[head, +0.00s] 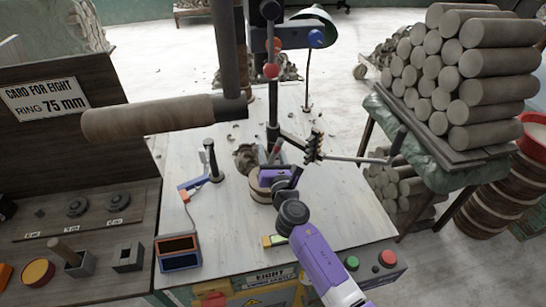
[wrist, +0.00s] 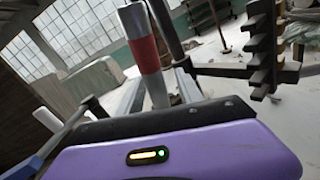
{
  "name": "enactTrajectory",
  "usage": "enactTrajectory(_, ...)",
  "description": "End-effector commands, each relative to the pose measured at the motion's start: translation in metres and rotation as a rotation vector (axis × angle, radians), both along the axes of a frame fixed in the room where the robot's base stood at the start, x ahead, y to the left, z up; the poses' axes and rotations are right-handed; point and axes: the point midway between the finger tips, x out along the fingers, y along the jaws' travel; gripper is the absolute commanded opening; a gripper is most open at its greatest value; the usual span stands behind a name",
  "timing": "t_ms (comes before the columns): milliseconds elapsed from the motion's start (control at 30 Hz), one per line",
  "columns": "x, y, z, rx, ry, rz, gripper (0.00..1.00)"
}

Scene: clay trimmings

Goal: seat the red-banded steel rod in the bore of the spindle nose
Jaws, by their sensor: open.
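The red-banded steel rod (wrist: 148,52) stands close in front of my gripper in the wrist view, pale grey with a broad red band and slightly tilted in the picture. My gripper (head: 274,168) is open, with the rod between its grey fingers. In the head view my gripper is over the middle of the bench, at a small wooden tub (head: 261,192). The rod's lower end is hidden by my purple gripper body in the wrist view. I cannot clearly pick out the spindle nose or its bore in either view.
A dark upright stand (head: 272,105) with rods and a toothed black piece (head: 313,147) rises just behind my gripper. A thick clay-coloured roll (head: 150,117) spans the left. Stacked clay logs (head: 460,85) stand right. The bench (head: 335,205) is clear right of the tub.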

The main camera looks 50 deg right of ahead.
Motion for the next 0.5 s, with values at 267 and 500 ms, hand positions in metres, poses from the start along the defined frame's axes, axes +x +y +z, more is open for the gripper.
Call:
enactTrajectory(267,0.0006,-0.0003,-0.0001,0.001,-0.001,0.000,0.33)
enactTrajectory(500,0.0006,-0.0002,-0.0001,0.001,-0.001,0.000,0.00)
